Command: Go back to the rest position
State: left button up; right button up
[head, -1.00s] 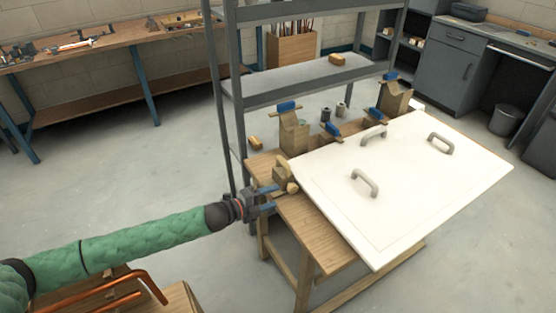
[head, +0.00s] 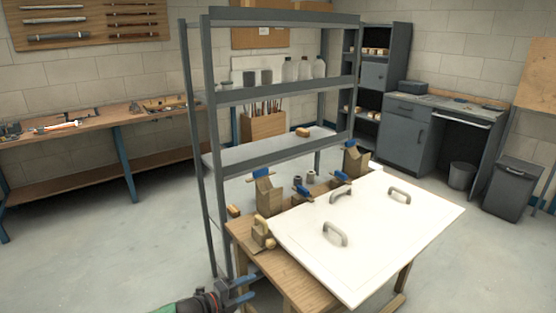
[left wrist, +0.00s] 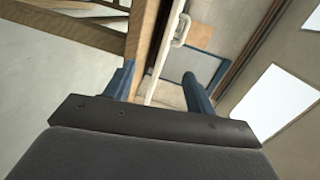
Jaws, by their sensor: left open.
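My left gripper (head: 236,291) is at the bottom of the head view, in front of the wooden workbench's left front corner. In the left wrist view its two blue fingers (left wrist: 160,88) stand apart with nothing between them. The gripper is apart from the bench (head: 290,277) and from the white panel (head: 365,235) with grey handles that lies on it. My right gripper is not in view.
A small wooden piece with a handle (head: 262,232) sits at the bench's left end. A grey metal shelf (head: 265,155) rises behind. Open floor (head: 110,255) lies to the left.

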pick_arm(q)
jog(key=w+a+f+n+t+y, duration=0.1)
jog(key=w+a+f+n+y, duration=0.25)
jog(key=a+n+y, duration=0.3)
notch_tip(320, 180, up, 6)
jog(key=w+a+r+n+t+y, duration=0.1)
jog(key=w+a+n+y, duration=0.15)
jog(key=n, duration=0.25)
jog(key=s+d+f+n+g, duration=0.1)
jog(key=s+f+n+g, duration=0.2)
jog(key=s+f, duration=0.4)
jog(key=s+d+f+n+g+y, duration=0.1)
jog(key=s+f+n+g, duration=0.3)
jog(key=s, duration=1.8)
jog(key=s+f+n+g+y, duration=0.1)
jog(key=s+f+n+g, duration=0.2)
jog(key=s+f+n, duration=0.4)
jog(key=s+f, duration=0.4)
jog(key=s, duration=0.4)
jog(key=shift+s+d+f+g, duration=0.25)
jog(key=shift+s+d+g, duration=0.05)
jog(key=shift+d, duration=0.1)
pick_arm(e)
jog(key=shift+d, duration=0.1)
